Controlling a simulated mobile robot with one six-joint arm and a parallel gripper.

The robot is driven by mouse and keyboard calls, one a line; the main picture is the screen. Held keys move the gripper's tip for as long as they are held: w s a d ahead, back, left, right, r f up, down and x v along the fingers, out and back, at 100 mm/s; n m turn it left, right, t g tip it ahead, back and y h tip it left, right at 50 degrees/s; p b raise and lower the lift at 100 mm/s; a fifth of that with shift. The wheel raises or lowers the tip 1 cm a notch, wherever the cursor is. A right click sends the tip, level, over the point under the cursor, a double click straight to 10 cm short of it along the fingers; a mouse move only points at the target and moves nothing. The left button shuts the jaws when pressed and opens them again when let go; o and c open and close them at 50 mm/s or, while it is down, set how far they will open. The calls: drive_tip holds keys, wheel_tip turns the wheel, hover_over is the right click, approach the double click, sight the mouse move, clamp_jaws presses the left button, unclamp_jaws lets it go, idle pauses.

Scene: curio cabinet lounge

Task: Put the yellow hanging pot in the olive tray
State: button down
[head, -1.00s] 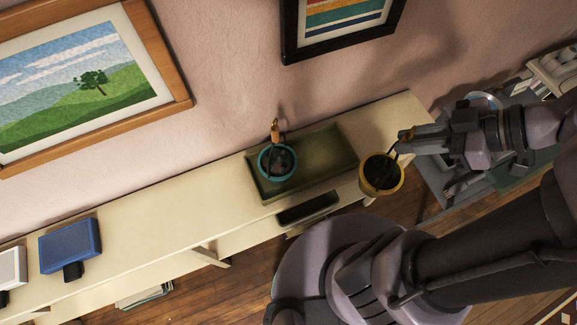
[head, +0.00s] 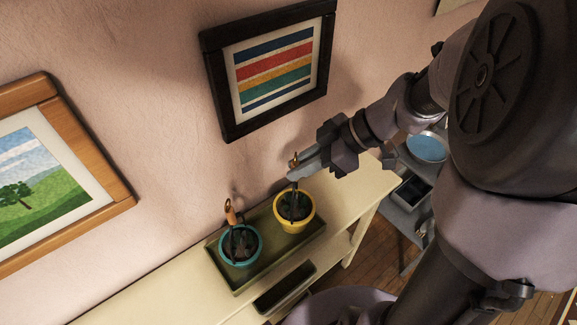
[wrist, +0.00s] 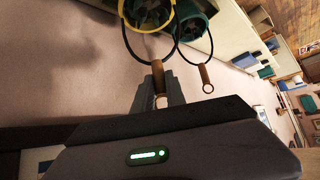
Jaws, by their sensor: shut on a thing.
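The yellow hanging pot (head: 295,222) holds dark soil and hangs upright from my gripper (head: 296,174) by its handle. It is over or in the right part of the olive tray (head: 256,276); I cannot tell whether its base touches the tray. In the wrist view my gripper (wrist: 160,96) is shut on the handle's brown grip, with the yellow pot (wrist: 165,22) beyond it. A teal hanging pot (head: 240,260) stands in the left part of the tray, its brown grip upright. It also shows in the wrist view (wrist: 194,28), close beside the yellow pot.
The tray lies on a cream shelf (head: 152,293) against the pink wall. A small dark tray (head: 284,288) is just in front. A striped picture (head: 275,68) hangs above. A grey cart (head: 404,215) with a blue bowl (head: 426,148) stands at the right.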

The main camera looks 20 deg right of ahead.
drive_tip(key=shift+w+a+f, duration=0.15)
drive_tip(key=shift+w+a, duration=0.25)
drive_tip(key=shift+w, duration=0.25)
drive_tip(key=shift+f+b, duration=0.85)
drive_tip(key=shift+f, duration=0.8)
drive_tip(key=shift+f, duration=0.15)
drive_tip(key=c, duration=1.4)
unclamp_jaws()
drive_tip(key=shift+o, duration=0.2)
